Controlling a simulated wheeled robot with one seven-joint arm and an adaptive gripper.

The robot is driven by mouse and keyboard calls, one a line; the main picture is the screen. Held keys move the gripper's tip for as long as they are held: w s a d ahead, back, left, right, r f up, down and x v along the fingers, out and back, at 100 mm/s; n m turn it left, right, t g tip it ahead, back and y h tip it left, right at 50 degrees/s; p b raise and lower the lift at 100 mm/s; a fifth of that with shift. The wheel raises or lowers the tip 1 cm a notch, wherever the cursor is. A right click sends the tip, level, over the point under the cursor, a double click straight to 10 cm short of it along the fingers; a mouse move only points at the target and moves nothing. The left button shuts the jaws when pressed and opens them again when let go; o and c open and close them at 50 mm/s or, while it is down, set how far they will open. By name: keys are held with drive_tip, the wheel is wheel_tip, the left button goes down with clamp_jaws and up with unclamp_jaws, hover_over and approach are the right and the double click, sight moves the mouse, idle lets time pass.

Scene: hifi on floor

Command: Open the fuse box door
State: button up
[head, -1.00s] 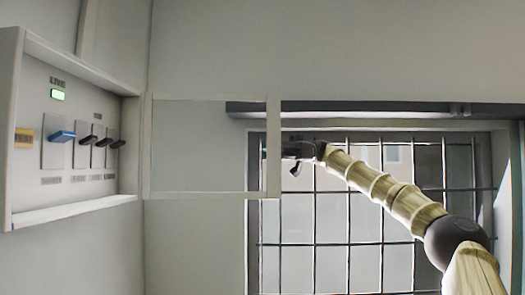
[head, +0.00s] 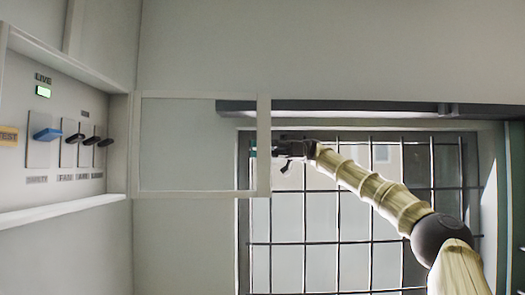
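The fuse box (head: 62,208) is on the left wall. Its door (head: 264,172), a pale frame around a clear pane, stands swung wide open to the right of the box. My gripper (head: 277,151) is at the right edge of the door frame. Its fingers are small and partly hidden at the edge, so I cannot tell whether they grip it.
A barred window (head: 340,215) lies behind my arm, under a dark beam (head: 360,107). The wall (head: 330,50) above the door is bare. The space below the door looks free.

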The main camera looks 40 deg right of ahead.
drive_tip(key=d, duration=0.7)
drive_tip(key=shift+w+d, duration=0.35)
idle(0.4)
